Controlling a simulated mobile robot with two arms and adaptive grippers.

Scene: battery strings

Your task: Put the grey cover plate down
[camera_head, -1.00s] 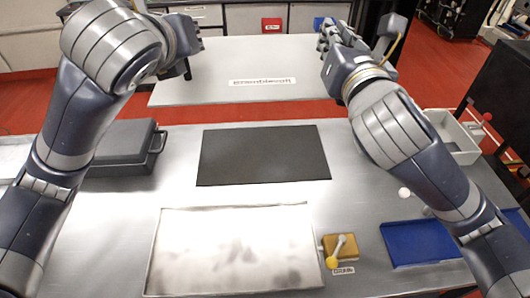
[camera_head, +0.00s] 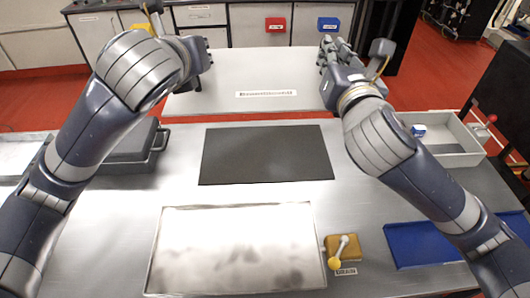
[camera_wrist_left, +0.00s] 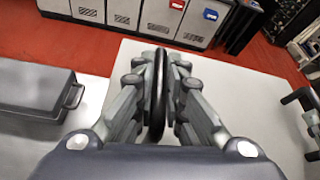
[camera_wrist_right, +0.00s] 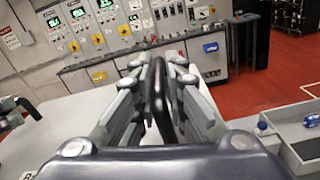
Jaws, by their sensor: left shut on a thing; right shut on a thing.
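The grey cover plate (camera_head: 235,75) is a wide, light panel with a text label along its near side. It is held level between my two hands, beyond the far edge of the bench in the head view. My left gripper (camera_wrist_left: 160,65) is shut on a black handle (camera_wrist_left: 157,105) at the plate's left side. My right gripper (camera_wrist_right: 160,68) is shut on a matching handle (camera_wrist_right: 158,100) at the right side. The plate's surface also shows in the left wrist view (camera_wrist_left: 235,110). Its height above what lies below cannot be told.
A flat black panel (camera_head: 265,155) lies on the bench. A silver tray (camera_head: 235,250), a yellow block with a lever (camera_head: 342,248) and a blue tray (camera_head: 425,243) sit nearer. A dark case (camera_head: 130,150) stands left, a grey bin (camera_head: 455,158) right.

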